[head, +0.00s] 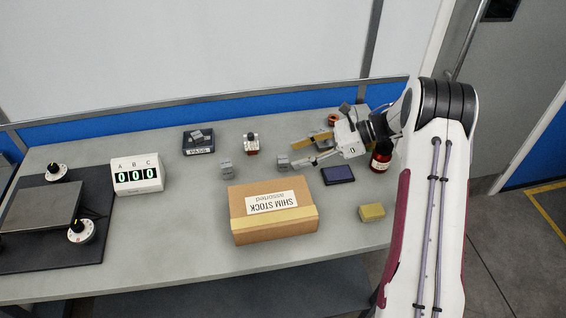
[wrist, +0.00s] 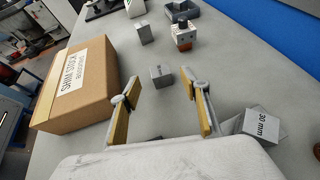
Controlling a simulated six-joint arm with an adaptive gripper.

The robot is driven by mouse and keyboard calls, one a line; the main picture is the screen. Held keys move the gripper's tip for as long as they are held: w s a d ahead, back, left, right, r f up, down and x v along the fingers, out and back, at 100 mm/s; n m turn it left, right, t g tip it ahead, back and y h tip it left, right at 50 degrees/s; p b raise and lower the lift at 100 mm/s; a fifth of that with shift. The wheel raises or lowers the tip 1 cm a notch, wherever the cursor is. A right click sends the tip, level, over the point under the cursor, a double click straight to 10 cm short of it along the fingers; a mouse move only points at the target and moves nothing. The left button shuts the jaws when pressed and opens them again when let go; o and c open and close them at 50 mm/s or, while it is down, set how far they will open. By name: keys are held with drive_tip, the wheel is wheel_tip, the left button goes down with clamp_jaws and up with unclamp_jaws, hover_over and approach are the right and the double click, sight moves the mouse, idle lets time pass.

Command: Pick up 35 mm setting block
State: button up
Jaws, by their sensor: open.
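A small grey block (head: 283,162) stands on the bench just ahead of my gripper (head: 305,152). In the wrist view this block (wrist: 161,76) lies just beyond and between the two fingertips, with no contact to be seen. My gripper (wrist: 160,88) is open and empty, its yellow-padded fingers spread. A second grey block (head: 226,169) stands farther left; it also shows in the wrist view (wrist: 145,34). No size marking is readable on either, so I cannot tell which is 35 mm. A block marked 30 mm (wrist: 262,125) lies right of the fingers in the wrist view.
A shim stock box (head: 273,222) stands in front of the blocks. A small device with a red-brown base (head: 251,146) and a dark tray (head: 198,149) are behind. A dark blue pad (head: 338,175), red bottle (head: 381,161) and yellow block (head: 372,212) are near my arm.

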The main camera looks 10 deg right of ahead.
sight(284, 159)
drive_tip(key=shift+x, duration=2.15)
drive_tip(key=shift+r, duration=0.1)
clamp_jaws()
